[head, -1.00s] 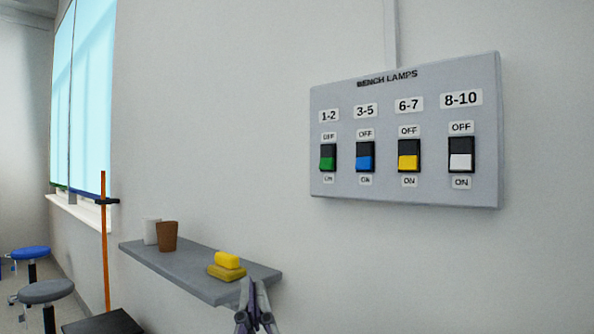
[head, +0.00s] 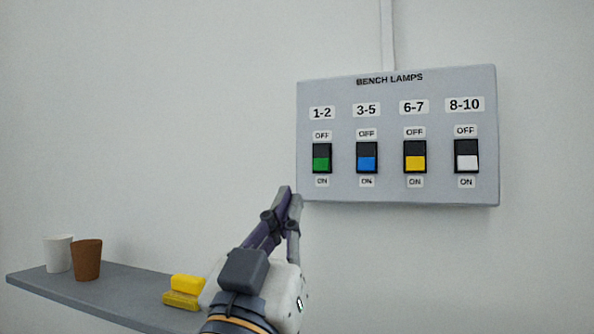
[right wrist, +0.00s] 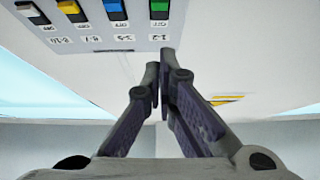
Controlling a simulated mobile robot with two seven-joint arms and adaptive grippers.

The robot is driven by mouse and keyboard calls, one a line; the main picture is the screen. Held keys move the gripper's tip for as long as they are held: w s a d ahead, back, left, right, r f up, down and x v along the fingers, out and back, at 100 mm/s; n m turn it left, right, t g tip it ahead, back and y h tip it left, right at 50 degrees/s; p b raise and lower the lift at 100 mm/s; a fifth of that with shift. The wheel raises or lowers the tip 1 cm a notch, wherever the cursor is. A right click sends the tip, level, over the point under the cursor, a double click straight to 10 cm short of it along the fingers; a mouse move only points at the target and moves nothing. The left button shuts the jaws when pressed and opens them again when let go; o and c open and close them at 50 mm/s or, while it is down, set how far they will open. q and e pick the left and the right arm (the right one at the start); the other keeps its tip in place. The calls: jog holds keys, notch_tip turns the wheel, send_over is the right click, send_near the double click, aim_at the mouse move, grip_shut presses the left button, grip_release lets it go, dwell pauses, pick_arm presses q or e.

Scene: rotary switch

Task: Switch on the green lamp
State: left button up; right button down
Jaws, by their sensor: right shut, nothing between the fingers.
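The switch panel (head: 397,196), headed BENCH LAMPS, is on the wall at right in the head view. Its leftmost switch is the green switch (head: 322,158), labelled 1-2, with OFF above and ON below; its upper half is dark and its lower half green. My right gripper (head: 290,193) is shut and empty, its tips just below and left of the panel's lower left corner in the picture. In the right wrist view the panel appears upside down, with the green switch (right wrist: 159,8) at the top, beyond the fingertips (right wrist: 159,68). My left gripper is out of view.
Blue (head: 367,158), yellow (head: 415,157) and white (head: 466,156) switches stand in the same row.

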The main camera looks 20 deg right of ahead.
aim_at(324, 150)
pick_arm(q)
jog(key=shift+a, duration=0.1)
pick_arm(e)
jog(key=shift+d+r, duration=0.1)
jog(key=shift+d, duration=0.1)
jog(key=shift+d+m, duration=0.1)
jog(key=shift+m, duration=0.2)
